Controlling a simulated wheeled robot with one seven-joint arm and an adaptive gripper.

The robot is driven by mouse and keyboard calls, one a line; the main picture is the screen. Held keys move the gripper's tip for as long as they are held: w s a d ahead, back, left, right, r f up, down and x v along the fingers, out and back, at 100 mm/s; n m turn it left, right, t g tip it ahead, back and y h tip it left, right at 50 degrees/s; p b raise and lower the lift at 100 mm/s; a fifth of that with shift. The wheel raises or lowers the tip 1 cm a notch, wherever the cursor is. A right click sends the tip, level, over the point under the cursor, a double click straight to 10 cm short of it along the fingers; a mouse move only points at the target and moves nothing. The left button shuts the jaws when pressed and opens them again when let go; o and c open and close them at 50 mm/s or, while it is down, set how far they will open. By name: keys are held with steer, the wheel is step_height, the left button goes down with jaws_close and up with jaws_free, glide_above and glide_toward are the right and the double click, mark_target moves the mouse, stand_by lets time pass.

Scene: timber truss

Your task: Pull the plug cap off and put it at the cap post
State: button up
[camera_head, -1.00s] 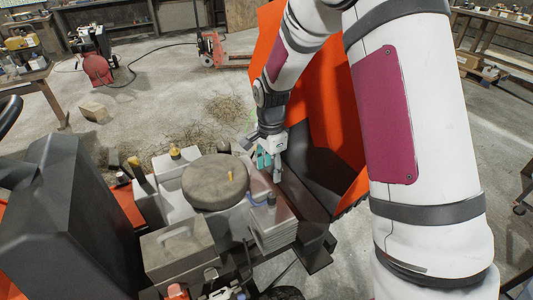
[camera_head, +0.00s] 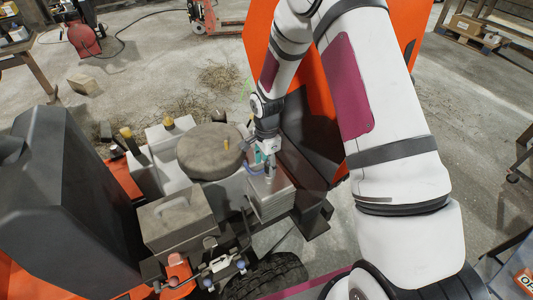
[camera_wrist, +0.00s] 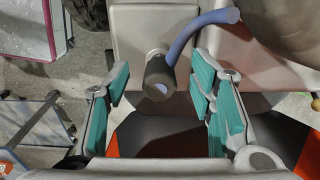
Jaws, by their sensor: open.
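The plug cap (camera_wrist: 160,77) is a dark round cap with a blue lead (camera_wrist: 190,32) bending from it to the upper right. It sits on the pale metal block (camera_wrist: 135,28) of the engine. The blue lead also shows in the head view (camera_head: 249,169). My gripper (camera_wrist: 162,83) is open, its teal-padded fingers on either side of the cap with gaps on both sides. In the head view my gripper (camera_head: 266,165) is low over the engine's right side and hides most of the cap. I cannot tell which thing is the cap post.
A round tan cover (camera_head: 210,155) with a small yellow peg stands close left of my gripper. A yellow knob (camera_head: 168,122) is farther left. A grey box (camera_head: 177,222) is in front. The orange raised panel (camera_head: 310,75) rises behind my arm.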

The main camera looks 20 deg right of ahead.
steer(key=shift+f, duration=0.85)
jaws_close()
steer(key=c, duration=0.7)
jaws_free()
jaws_close()
steer(key=shift+r, duration=0.65)
